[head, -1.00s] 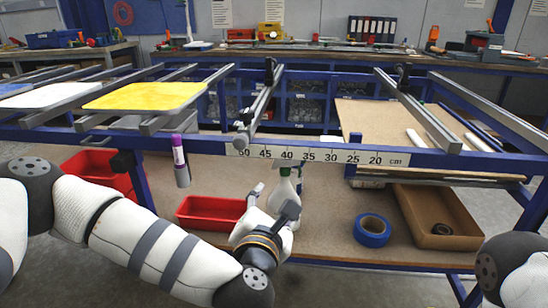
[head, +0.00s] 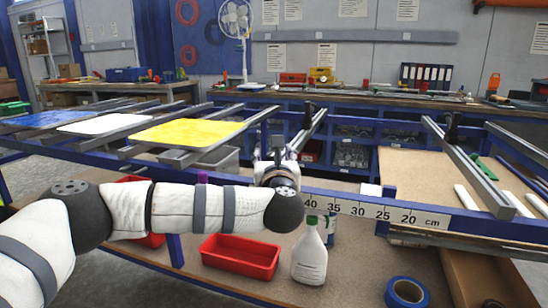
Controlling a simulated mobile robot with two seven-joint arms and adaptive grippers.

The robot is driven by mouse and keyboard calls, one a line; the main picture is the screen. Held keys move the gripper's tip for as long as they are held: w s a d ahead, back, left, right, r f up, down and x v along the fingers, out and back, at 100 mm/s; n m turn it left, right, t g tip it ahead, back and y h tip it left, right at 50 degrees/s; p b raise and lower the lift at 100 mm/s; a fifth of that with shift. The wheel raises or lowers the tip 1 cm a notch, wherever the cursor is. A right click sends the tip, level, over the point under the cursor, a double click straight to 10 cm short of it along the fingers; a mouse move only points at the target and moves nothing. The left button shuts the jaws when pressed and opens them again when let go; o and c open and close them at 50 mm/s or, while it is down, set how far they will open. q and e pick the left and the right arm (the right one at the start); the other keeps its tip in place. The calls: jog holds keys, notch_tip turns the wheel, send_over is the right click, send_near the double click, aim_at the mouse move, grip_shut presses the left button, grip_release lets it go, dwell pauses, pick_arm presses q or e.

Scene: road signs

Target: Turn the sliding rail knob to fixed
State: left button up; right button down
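The sliding rail (head: 308,132) is a grey metal bar running from the blue frame toward the back of the bench. Its front end meets the ruler (head: 375,210), near the 40 mark. My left gripper (head: 276,150) is raised at this front end, pointing away from me. The knob at the rail's front end is hidden behind my gripper and wrist, so its position cannot be read. I cannot tell whether the fingers touch it or how far they are apart. My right gripper is out of view.
Yellow (head: 188,132) and white (head: 103,124) sign plates lie on rails at the left. Another rail (head: 468,168) stands at the right.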

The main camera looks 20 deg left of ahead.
pick_arm(q)
jog(key=shift+w, duration=0.25)
jog(key=c, duration=1.2)
